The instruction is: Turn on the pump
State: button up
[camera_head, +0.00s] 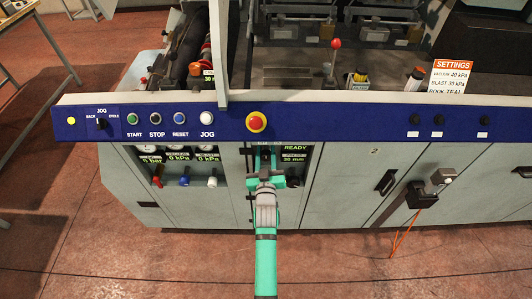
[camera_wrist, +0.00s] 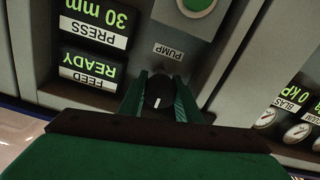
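The pump switch is a black round knob (camera_wrist: 158,92) with a white mark, beside a plate reading PUMP (camera_wrist: 169,51) on the grey machine front; the wrist view is upside down. My gripper (camera_wrist: 160,88) has one green finger on each side of the knob. Whether the fingers press on it or stand slightly apart, I cannot tell. In the head view my gripper (camera_head: 265,156) reaches into the recess under the red emergency button, and my arm hides the knob. A round green button or lamp (camera_wrist: 199,4) sits by the PUMP plate.
A blue panel (camera_head: 330,121) with START, STOP, RESET and JOG buttons and a red emergency button (camera_head: 256,122) overhangs the recess. FEED READY and PRESS 30 mm displays (camera_wrist: 92,70) are beside the knob. Gauges (camera_wrist: 297,133) and small coloured valves (camera_head: 184,181) are on the other side.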

jog(key=shift+m, duration=0.4)
jog(key=m, duration=0.4)
jog(key=shift+a+m, duration=0.1)
jog(key=shift+m, duration=0.3)
jog(key=m, duration=0.6)
jog(key=shift+m, duration=0.3)
jog(key=o, duration=0.8)
jog(key=s, duration=1.1)
